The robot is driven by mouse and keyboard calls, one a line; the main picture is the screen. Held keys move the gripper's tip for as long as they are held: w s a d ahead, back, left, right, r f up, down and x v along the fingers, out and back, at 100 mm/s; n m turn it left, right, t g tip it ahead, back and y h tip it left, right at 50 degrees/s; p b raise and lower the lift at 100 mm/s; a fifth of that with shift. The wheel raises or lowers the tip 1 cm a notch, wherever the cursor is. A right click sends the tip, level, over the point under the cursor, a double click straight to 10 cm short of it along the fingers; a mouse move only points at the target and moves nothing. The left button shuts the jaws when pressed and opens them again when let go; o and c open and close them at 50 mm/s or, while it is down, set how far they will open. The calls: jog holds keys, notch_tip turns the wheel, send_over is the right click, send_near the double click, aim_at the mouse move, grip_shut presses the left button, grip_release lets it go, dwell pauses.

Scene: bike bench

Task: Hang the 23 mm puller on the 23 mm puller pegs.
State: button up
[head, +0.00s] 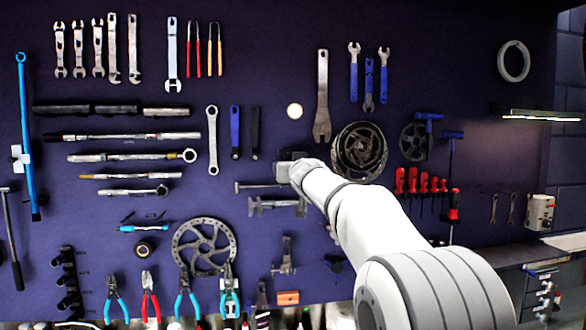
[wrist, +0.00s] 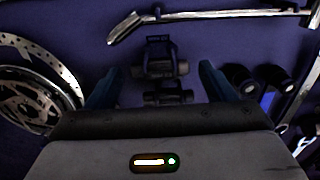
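My gripper (head: 288,168) is close to the dark tool wall, between the black-handled tool and the round dark sprocket. In the wrist view my gripper (wrist: 160,85) has its two blue fingers spread apart. A black part with crossbars (wrist: 158,66) lies against the wall between them, with visible gaps to both fingers. It appears to be the 23 mm puller, but its marking is too small to read. The puller pegs cannot be made out; I cannot tell whether the part rests on them. In the head view my gripper hides this spot.
A silver bar tool (wrist: 210,17) and a toothed metal disc (wrist: 35,85) are near the fingers. Two black round ends (wrist: 255,78) stick out on the right. The sprocket (head: 360,150), blue-handled tool (head: 235,130) and silver wrench (head: 212,140) hang around my gripper.

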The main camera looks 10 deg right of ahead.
jog(key=shift+o, duration=0.2)
jog(key=s+b, duration=0.2)
jog(key=s, duration=0.6)
jog(key=s+f+g, duration=1.4)
jog(key=s+f, duration=2.3)
jog(key=s, duration=0.1)
jog(key=shift+s+a+f+g, duration=0.15)
jog(key=shift+f+g, duration=0.05)
jog(key=shift+g, duration=0.2)
jog(key=shift+c, duration=0.2)
